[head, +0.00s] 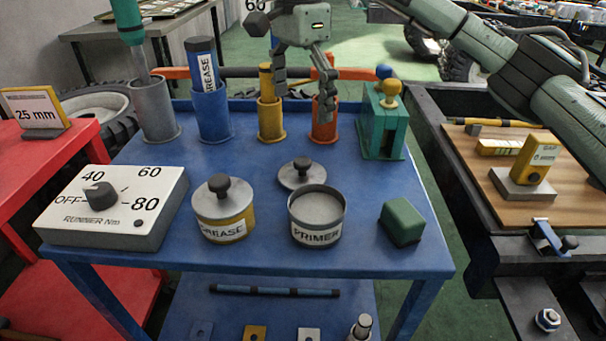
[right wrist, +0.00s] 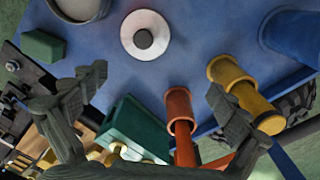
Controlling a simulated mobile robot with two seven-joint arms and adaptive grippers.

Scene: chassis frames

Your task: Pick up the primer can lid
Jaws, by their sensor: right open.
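The primer can lid (head: 301,175) is a round grey disc with a dark knob. It lies on the blue table just behind the open primer can (head: 317,217), whose rim hides a little of its front edge. In the right wrist view the lid (right wrist: 145,36) shows whole, knob up, near the top middle. My right gripper (head: 302,98) is open and empty, above the back of the table over the yellow and orange tubes, behind and above the lid. Its spread fingers also show in the right wrist view (right wrist: 155,88). My left gripper is not in view.
The grease can (head: 224,211) with its knobbed lid stands left of the primer can. A green block (head: 402,222) lies to the right. Upright grey, blue, yellow and orange tubes (head: 323,121) and a green holder (head: 382,130) line the back. A dial box (head: 115,207) sits left.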

